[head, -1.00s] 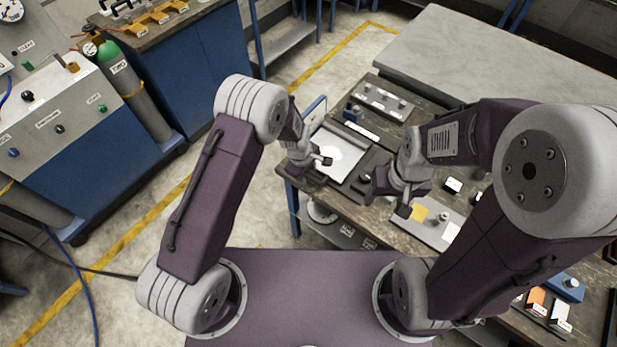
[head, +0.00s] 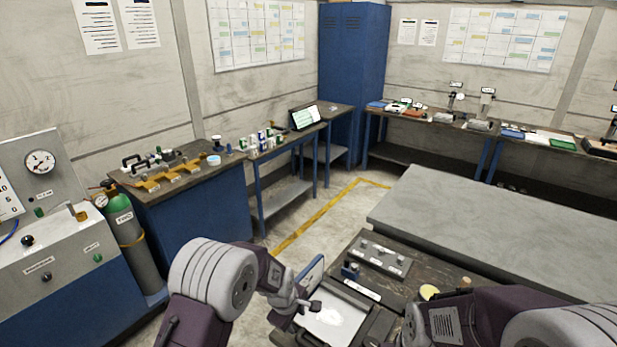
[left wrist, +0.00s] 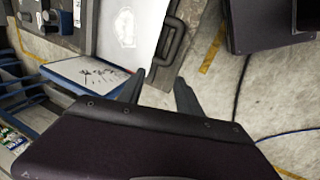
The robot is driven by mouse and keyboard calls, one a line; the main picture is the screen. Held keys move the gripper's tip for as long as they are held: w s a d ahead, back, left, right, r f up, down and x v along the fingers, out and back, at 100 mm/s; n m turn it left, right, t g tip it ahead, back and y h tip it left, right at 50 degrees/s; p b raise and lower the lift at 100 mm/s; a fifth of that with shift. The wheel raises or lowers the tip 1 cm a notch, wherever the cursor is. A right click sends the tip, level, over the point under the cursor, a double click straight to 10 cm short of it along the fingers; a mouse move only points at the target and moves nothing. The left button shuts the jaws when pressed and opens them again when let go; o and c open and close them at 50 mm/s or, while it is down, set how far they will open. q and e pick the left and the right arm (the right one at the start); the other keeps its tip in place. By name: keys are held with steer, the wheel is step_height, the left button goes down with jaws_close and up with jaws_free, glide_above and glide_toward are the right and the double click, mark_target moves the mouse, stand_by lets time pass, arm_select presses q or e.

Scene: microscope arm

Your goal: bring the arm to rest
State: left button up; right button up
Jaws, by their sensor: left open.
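My left arm comes in from the lower left in the head view. Its gripper (head: 312,306) is open and empty, above the near left edge of the dark workbench (head: 452,273). In the left wrist view its two dark fingertips (left wrist: 160,79) stand apart, with nothing between them. Beyond them is a dark case-like piece with a handle (left wrist: 172,42). My right arm shows only in part at the lower right of the head view; its fingertips are out of the picture. I cannot pick out a microscope arm for certain.
A bright white panel (head: 330,322) lies on the bench beside my left gripper. A blue-framed board (left wrist: 84,74) shows in the wrist view. A grey metal block with knobs (head: 380,257) sits behind. A large bare grey table (head: 500,235) stands beyond. A green gas cylinder (head: 122,222) stands left.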

arm_select(q)
steer(key=s+a+r+m+t+b, duration=0.1)
steer(key=s+a+r, duration=0.2)
steer(key=a+r, duration=0.15)
steer(key=s+a+r+b, duration=0.1)
steer(key=s+a+r, duration=0.25)
steer(key=a, duration=0.25)
steer(key=s+a+f+m+g+y, duration=0.1)
steer(key=s+a+m+g, duration=0.1)
steer(key=s+m, duration=0.8)
steer(key=s+a, duration=0.1)
steer(key=s, duration=0.2)
steer(key=shift+a+f+m+g, duration=0.15)
steer(key=shift+a+m+g, duration=0.05)
steer(key=shift+m+g, duration=0.1)
steer(key=shift+s, duration=0.2)
steer(key=shift+w, duration=0.1)
stand_by(1.0)
